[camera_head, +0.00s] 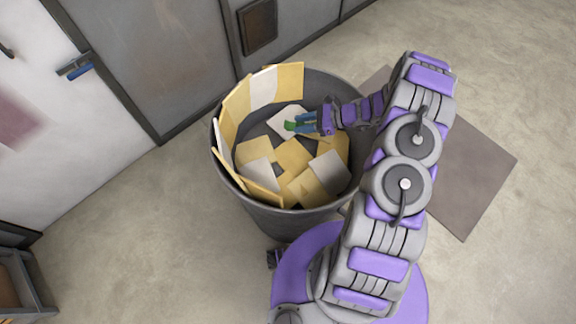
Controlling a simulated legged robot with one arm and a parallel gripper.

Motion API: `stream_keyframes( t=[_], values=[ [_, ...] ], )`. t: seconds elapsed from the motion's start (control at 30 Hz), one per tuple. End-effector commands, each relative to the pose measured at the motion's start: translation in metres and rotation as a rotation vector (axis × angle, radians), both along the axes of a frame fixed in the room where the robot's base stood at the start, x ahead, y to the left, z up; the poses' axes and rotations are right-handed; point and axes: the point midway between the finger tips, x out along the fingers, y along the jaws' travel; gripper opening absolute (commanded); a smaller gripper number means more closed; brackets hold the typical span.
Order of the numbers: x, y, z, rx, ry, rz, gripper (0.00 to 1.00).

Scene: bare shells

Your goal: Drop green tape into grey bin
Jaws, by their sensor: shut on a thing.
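The grey bin (270,219) is a round, dark grey container in the middle of the view, open at the top. Yellow and pale sheets (292,156) lie inside it, and some stand against its left wall. My gripper (296,125) is over the bin's opening, pointing left, with blue fingers. The fingers hide part of the tape. I cannot tell how high the tape is above the sheets.
A grey door or panel with dark frames (185,50) stands behind the bin. A crate-like box (24,282) is at the lower left. A flat dark mat (468,185) lies right of my arm. Floor is clear at the right.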

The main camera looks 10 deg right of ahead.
Motion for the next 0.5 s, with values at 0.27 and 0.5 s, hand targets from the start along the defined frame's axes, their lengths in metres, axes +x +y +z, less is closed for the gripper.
stream_keyframes(
  t=[0.27,0.5],
  values=[
    [-0.0002,0.0002,0.0003,0.0,0.001,0.001,0.54],
    [-0.0001,0.0002,0.0002,0.0,0.001,0.001,0.67]
  ],
)
